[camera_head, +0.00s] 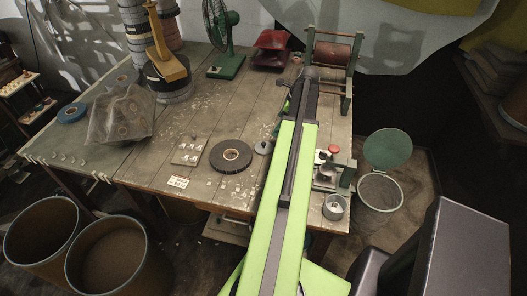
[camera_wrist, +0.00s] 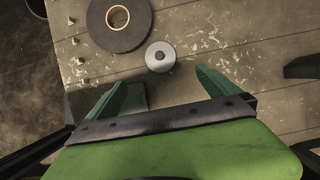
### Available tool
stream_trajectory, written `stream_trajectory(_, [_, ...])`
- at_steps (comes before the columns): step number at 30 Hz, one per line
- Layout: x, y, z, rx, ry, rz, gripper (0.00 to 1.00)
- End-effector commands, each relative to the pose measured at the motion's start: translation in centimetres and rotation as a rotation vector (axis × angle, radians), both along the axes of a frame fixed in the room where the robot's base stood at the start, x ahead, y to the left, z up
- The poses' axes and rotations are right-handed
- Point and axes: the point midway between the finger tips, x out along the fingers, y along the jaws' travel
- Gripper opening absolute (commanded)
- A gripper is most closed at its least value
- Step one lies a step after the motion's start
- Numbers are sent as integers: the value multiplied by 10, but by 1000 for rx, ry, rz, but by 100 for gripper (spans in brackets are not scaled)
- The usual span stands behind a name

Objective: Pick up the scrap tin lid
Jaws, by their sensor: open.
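The scrap tin lid appears to be the small grey metal disc with a dark centre knob, lying flat on the wooden table just left of my arm in the head view (camera_head: 263,147). In the wrist view the lid (camera_wrist: 153,65) lies beyond the fingertips, close to midway between them. My gripper (camera_wrist: 164,83) is open and empty, its two green fingers apart and not touching the lid. In the head view my arm largely hides the gripper. A small open grey tin (camera_head: 335,207) stands at the table's front right corner.
A dark tape roll (camera_head: 231,156) lies left of the lid and also shows in the wrist view (camera_wrist: 132,18). A small plate with studs (camera_head: 187,151) is further left. A red-knobbed device (camera_head: 333,165) stands right of my arm. A red-drum winder (camera_head: 333,55) is behind.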

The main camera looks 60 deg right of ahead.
Motion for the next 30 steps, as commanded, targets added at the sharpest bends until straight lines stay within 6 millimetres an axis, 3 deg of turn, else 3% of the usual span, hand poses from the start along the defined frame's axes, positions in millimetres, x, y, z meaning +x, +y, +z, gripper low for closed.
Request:
stream_trajectory(1, [3, 1, -18, 0, 0, 1, 100])
stream_trajectory(12, [34, 11, -96, 0, 1, 2, 100])
stream_trajectory(21, [41, 13, -105, -1, 1, 2, 100])
stream_trajectory(30, [59, 20, -149, -1, 1, 2, 100])
